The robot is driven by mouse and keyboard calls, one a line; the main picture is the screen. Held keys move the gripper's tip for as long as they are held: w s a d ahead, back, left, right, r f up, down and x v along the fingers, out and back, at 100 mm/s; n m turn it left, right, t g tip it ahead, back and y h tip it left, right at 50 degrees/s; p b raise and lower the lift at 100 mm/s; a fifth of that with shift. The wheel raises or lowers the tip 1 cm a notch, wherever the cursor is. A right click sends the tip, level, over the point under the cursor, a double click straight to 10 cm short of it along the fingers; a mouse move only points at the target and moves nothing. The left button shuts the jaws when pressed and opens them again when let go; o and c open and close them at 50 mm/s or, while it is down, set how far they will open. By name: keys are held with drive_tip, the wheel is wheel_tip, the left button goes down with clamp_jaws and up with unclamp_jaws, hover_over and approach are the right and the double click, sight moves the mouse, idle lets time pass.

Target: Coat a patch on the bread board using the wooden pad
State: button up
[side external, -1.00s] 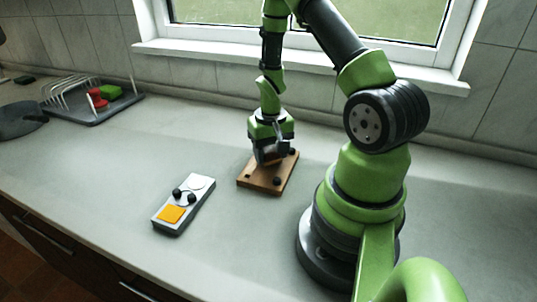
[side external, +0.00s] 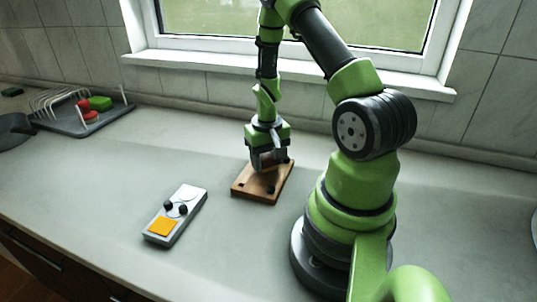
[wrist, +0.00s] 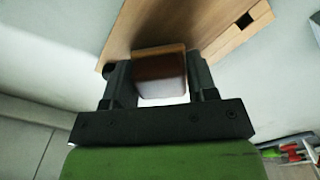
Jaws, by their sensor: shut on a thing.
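The bread board (side external: 254,192) is a brown wooden board lying flat on the counter, with small dark knobs or spots near its corners. It also fills the top of the wrist view (wrist: 215,22). My gripper (side external: 262,165) points down over the board's far half. In the wrist view my gripper (wrist: 160,85) is shut on the wooden pad (wrist: 160,75), a reddish-brown block between the two dark fingers. The pad is mostly hidden in the side view, and I cannot tell whether it touches the board. The board under the gripper is hidden.
A grey-white tray (side external: 192,200) with an orange square and black knobs lies left of the board. A dish rack (side external: 75,122) with red and green things stands at the back left. The counter between them is clear. The window wall stands behind.

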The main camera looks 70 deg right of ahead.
sight(260, 184)
drive_tip(key=shift+a+f, duration=0.2)
drive_tip(key=shift+a, duration=2.65)
drive_tip(key=shift+d+f, duration=0.15)
drive_tip(key=shift+d, duration=1.8)
drive_tip(key=shift+d+f, duration=0.1)
drive_tip(key=shift+d, duration=1.85)
drive_tip(key=shift+r, duration=3.05)
drive_tip(key=shift+r, duration=1.5)
